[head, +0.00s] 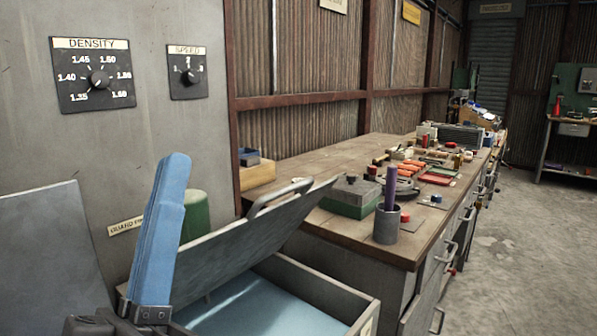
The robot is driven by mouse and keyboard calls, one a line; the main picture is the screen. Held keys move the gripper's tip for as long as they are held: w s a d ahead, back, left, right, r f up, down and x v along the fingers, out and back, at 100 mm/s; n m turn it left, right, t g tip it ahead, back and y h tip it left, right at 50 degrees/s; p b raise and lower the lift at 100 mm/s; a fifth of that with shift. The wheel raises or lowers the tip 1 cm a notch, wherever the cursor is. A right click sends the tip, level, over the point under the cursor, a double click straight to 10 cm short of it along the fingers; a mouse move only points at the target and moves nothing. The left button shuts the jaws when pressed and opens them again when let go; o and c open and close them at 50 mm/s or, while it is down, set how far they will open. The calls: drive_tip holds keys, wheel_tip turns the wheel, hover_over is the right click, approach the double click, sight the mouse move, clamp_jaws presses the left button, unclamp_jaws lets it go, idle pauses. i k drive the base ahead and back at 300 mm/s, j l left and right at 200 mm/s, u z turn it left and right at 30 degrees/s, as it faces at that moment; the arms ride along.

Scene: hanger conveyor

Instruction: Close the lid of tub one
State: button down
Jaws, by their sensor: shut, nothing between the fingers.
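A grey tub (335,292) stands at the bottom centre, with pale blue liquid (265,303) inside. Its grey lid (250,240) is partly open, tilted over the tub, with a bar handle (278,194) along its upper side. The picture's bottom edge cuts off the tub, and I cannot read its label (367,326). My gripper (174,163) is at the left, its long blue fingers pointing up and pressed together, with nothing between them. It stands left of the lid in the picture; I cannot tell whether they touch.
A grey cabinet with dials (95,78) rises behind, with a green cylinder (195,215) before it. A grey panel (45,260) stands at the far left. A cluttered workbench (300,160) extends right of the tub. The floor (510,230) at the right is clear.

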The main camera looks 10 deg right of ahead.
sight(203, 264)
drive_tip(key=k+j, duration=0.2)
drive_tip(key=k, duration=0.15)
drive_tip(key=i+l+z, duration=0.15)
drive_tip(key=l, duration=0.25)
drive_tip(key=i+l+z, duration=0.15)
drive_tip(key=i+l, duration=0.15)
drive_tip(key=i+l+u, duration=0.3)
drive_tip(key=u, duration=0.15)
drive_tip(key=i+l+u, duration=0.2)
drive_tip(key=l+u, duration=0.25)
drive_tip(key=j, duration=0.1)
